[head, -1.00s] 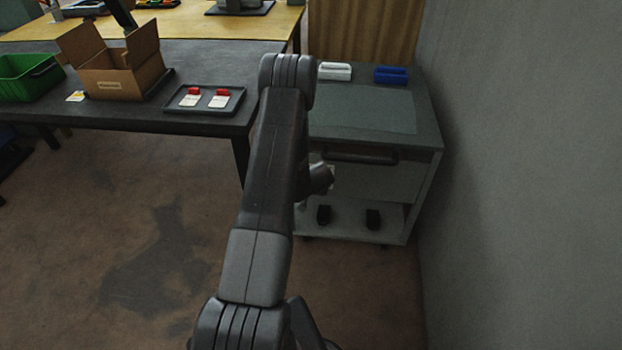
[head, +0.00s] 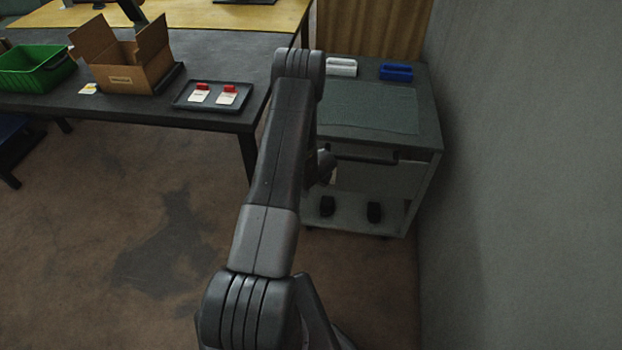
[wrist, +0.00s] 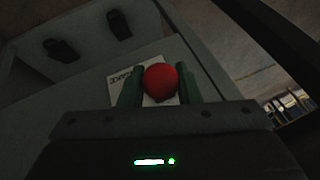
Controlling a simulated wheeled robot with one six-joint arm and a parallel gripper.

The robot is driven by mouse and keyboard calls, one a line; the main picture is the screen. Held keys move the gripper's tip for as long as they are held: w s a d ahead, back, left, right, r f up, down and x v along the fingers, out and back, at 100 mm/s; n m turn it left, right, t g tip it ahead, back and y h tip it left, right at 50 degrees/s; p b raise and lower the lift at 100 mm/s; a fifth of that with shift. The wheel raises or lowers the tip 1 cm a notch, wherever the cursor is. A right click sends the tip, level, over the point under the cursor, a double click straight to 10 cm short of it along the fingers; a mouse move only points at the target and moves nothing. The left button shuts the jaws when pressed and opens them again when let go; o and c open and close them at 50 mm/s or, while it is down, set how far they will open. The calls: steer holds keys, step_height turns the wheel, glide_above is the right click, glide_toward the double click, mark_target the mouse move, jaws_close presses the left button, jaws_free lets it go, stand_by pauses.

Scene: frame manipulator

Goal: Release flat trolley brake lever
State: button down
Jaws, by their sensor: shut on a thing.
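A round red knob (wrist: 160,82) sits between the two green fingers of my gripper (wrist: 158,72) in the wrist view. The fingers are shut on its sides. The knob is in front of a white label (wrist: 122,78) on a grey panel; the label's lettering is too small to read surely. The lever's shaft is hidden behind the knob.
The cabinet's lower shelf holds two black objects (head: 374,211). A white item (head: 341,67) and a blue item (head: 396,72) stand on its top. A dark table (head: 215,120) with a tray and cardboard box (head: 125,75) is at left. A wall (head: 530,180) rises at right.

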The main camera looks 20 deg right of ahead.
steer(key=shift+w+r, duration=0.1)
steer(key=c, duration=1.1)
jaws_free()
steer(key=shift+o, duration=0.2)
steer(key=v, duration=1.3)
steer(key=shift+s+r+p, duration=0.25)
steer(key=shift+r+p, duration=0.05)
steer(key=shift+p, duration=0.15)
steer(key=b+x, duration=0.1)
steer(key=x, duration=1.3)
steer(key=shift+s+r, duration=0.1)
steer(key=shift+r, duration=0.05)
